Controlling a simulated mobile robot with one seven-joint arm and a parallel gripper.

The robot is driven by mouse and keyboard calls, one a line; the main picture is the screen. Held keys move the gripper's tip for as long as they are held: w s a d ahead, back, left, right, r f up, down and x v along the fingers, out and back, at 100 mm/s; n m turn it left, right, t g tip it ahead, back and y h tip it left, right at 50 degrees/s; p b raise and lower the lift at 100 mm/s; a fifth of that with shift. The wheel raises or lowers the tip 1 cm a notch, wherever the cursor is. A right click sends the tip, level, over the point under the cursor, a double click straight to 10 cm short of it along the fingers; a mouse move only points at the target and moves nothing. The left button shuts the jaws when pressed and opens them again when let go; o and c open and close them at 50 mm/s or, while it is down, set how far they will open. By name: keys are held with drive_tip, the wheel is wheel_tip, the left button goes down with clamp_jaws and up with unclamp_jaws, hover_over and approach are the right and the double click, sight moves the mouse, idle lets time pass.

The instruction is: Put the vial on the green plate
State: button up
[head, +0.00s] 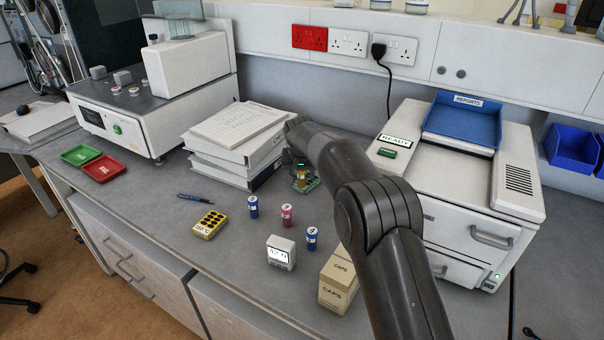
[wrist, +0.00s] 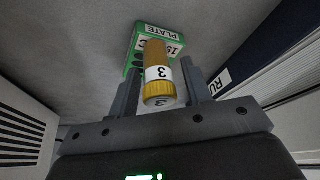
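An amber vial (wrist: 157,72) with a ribbed yellow cap and a white label marked 3 is between my gripper's fingers in the wrist view. Narrow gaps show between the vial and the fingers. My gripper (wrist: 162,85) looks open around the vial. In the head view, the green plate (head: 311,185) is partly hidden below my gripper, with a bit of the amber vial (head: 301,176) above it.
Stacked binders (head: 225,150) are left of my gripper; a white machine (head: 460,180) with a blue tray is right. A yellow block (head: 209,224), capped vials (head: 287,214), a small display box (head: 281,252) and a CAPS carton (head: 338,284) stand in front. Bench around the pen is clear.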

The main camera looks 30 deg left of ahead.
drive_tip(key=v, duration=1.2)
drive_tip(key=shift+r, duration=0.2)
drive_tip(key=shift+w, duration=0.1)
